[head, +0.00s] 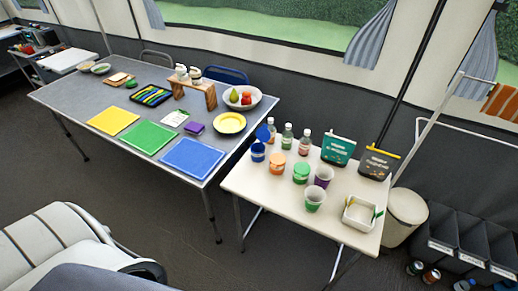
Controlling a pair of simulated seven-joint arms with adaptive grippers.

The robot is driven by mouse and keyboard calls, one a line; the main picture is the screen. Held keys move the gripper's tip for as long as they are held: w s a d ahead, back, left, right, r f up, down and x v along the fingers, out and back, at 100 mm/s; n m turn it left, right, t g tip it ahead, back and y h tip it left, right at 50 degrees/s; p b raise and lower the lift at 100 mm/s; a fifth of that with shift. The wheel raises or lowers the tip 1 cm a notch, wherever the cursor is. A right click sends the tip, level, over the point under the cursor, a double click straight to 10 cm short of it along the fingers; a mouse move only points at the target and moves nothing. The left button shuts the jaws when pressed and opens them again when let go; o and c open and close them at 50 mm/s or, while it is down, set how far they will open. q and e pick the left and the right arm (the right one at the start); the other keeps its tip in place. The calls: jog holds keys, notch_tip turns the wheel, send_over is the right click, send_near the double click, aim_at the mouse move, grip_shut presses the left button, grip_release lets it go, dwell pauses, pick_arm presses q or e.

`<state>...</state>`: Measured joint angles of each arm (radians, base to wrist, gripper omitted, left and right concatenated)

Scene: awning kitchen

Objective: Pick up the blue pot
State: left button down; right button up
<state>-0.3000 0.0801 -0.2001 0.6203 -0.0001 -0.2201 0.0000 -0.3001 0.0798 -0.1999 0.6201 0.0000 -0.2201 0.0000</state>
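The blue pot (257,153) stands on the white side table (240,185), near its left corner. It looks like a small tub with a blue band. A blue flat piece stands up at its top right; I cannot tell whether it is the pot's lid or a separate thing behind it. An orange pot (277,164) stands close to its right, and a green pot (301,173) stands farther right. Neither of my grippers shows in the head view.
Bottles (287,137) stand behind the pots. Cups (314,199), a teal bag (338,149), a dark bag (376,163) and a white tray (350,215) stand to the right. The grey table (105,93) adjoins at left with coloured mats. The side table's front left is clear.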

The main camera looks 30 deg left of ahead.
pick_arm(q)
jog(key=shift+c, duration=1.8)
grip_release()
